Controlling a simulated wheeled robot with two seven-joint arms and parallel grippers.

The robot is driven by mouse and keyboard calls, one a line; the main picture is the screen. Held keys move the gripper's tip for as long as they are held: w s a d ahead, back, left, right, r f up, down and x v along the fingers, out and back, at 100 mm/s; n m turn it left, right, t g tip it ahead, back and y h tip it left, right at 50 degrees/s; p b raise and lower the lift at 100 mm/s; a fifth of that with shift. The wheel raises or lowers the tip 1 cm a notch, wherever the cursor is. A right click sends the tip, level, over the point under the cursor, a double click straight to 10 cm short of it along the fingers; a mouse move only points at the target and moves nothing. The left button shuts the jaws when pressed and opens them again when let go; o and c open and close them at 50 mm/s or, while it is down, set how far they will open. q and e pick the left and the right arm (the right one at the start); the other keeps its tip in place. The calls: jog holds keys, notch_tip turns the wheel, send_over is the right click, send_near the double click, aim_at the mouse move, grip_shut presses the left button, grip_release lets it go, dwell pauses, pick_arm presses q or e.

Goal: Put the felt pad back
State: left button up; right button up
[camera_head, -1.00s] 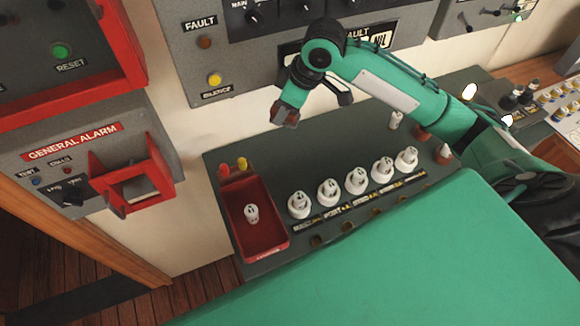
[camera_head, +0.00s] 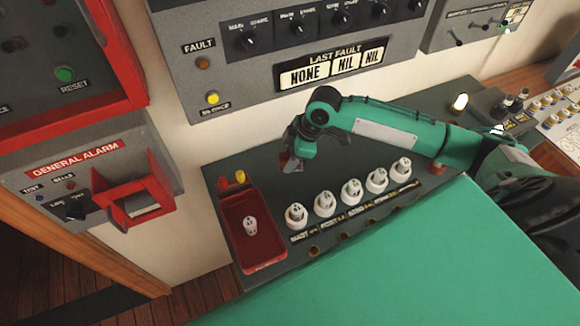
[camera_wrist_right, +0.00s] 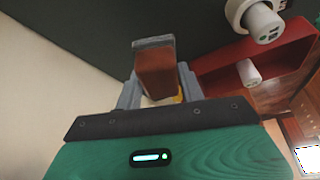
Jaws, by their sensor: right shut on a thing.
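My right gripper (camera_head: 292,162) is shut on a small reddish-brown block with a grey face, which seems to be the felt pad (camera_head: 284,158). In the right wrist view the pad (camera_wrist_right: 155,72) stands out between the two grey fingers (camera_wrist_right: 157,90), its grey end pointing away. In the head view the gripper hangs over the back part of the dark green console (camera_head: 235,165), behind the row of white knobs and right of the red tray. I cannot tell whether the pad touches the console. My left gripper is not in view.
The red tray (camera_head: 270,258) holds one white piece (camera_head: 250,225), with red and yellow pieces (camera_head: 240,176) at its back end. Several white knobs (camera_head: 324,203) stand in a row to its right. A grey fault panel (camera_head: 235,65) rises behind; an alarm box (camera_head: 90,180) is left.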

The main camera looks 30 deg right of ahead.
aim_at(285, 179)
notch_tip(285, 179, down, 2)
jog(key=shift+f, duration=0.25)
notch_tip(285, 179, down, 3)
jog(key=shift+f+p, duration=0.15)
jog(key=shift+p, duration=0.55)
jog(key=shift+f, duration=0.35)
jog(key=shift+f, duration=0.15)
jog(key=o, duration=0.9)
jog(key=shift+o, duration=0.2)
